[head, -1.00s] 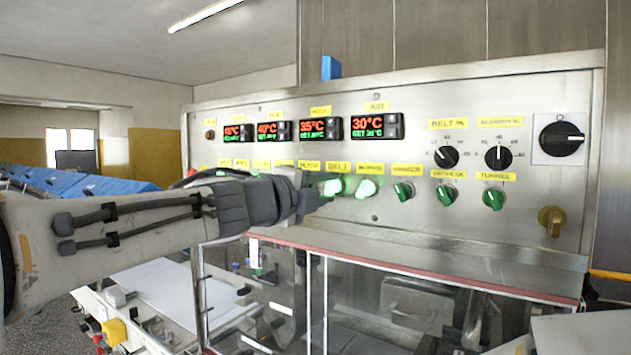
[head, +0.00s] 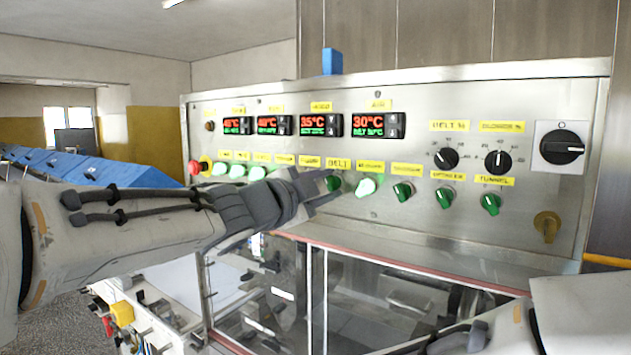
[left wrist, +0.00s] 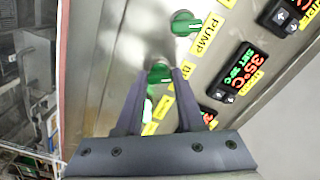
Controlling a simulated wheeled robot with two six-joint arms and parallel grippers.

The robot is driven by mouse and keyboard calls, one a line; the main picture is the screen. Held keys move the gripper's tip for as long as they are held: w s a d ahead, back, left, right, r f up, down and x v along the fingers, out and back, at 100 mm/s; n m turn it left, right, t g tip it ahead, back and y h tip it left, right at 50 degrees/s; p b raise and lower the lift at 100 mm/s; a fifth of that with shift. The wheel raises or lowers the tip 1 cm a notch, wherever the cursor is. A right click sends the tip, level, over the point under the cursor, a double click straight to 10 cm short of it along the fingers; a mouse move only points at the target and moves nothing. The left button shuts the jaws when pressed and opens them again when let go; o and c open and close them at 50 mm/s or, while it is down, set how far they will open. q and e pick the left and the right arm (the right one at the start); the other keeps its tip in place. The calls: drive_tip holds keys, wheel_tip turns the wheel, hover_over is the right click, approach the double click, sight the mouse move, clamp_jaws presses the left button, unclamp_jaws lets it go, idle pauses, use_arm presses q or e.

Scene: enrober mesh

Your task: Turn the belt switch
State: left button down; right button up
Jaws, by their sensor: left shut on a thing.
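The belt switch (head: 333,183) is a dark green knob under the yellow BELT label (head: 339,163) on the steel panel. My left gripper (head: 322,187) reaches it from the left. In the left wrist view the green knob (left wrist: 160,72) sits between the tips of my left gripper (left wrist: 160,80), which is shut on it. The fingers hide part of the knob, so its exact angle is hard to read. My right gripper is not in view; only part of my right arm shows at the bottom right.
A lit green knob (head: 366,187) is just right of the belt switch, with darker green knobs further right. The PUMP knob (left wrist: 185,22) is close by in the wrist view. A red button (head: 194,168) is at the panel's left end. A glass-walled cover (head: 400,285) lies below.

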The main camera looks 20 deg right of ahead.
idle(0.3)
use_arm(q)
drive_tip(key=c, duration=0.5)
unclamp_jaws()
drive_tip(key=b+v, duration=0.1)
drive_tip(key=v, duration=0.9)
drive_tip(key=shift+s+a, duration=0.15)
drive_tip(key=shift+a, duration=0.05)
